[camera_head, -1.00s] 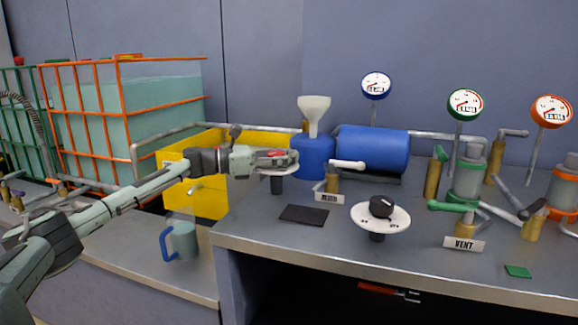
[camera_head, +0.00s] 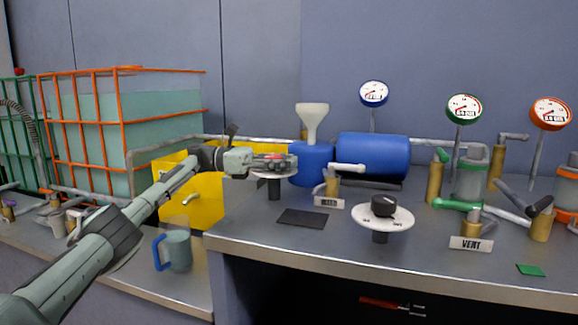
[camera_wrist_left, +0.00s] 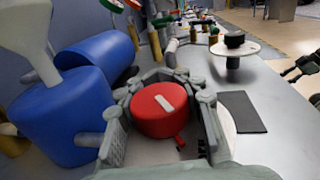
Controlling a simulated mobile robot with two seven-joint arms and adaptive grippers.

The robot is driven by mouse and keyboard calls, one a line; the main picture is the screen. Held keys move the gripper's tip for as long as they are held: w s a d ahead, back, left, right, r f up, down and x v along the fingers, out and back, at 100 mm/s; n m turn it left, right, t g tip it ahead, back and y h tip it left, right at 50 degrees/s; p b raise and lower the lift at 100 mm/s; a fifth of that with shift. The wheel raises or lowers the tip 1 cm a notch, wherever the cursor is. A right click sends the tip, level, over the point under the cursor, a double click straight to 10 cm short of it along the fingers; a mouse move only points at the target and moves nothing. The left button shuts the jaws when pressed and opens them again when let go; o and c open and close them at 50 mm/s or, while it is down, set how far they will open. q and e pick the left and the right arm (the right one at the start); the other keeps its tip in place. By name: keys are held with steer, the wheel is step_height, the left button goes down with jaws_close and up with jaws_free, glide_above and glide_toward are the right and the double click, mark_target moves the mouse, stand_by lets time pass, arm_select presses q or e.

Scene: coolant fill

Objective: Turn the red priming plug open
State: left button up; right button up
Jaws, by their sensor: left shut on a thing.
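The red priming plug (camera_wrist_left: 160,109) is a round red knob with a pale bar mark on top, on a white disc (camera_wrist_left: 226,128). In the head view it is mostly hidden by my left gripper (camera_head: 277,162), and only bits of red show. In the left wrist view the fingers of my left gripper (camera_wrist_left: 160,120) lie on both sides of the plug, shut on it.
A blue container with a white funnel (camera_head: 312,120) stands close beside the plug, with a blue tank (camera_head: 372,155) behind. A black pad (camera_head: 303,218) and a black knob on a white disc (camera_head: 383,207) are to the right. A mug (camera_head: 178,250) stands lower left.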

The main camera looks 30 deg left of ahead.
arm_select(q)
steer(key=shift+r, duration=0.2)
steer(key=o, duration=1.1)
steer(key=shift+d, duration=0.15)
steer(key=shift+o, duration=1.1)
steer(key=shift+f, duration=0.1)
steer(key=shift+v, duration=3.75)
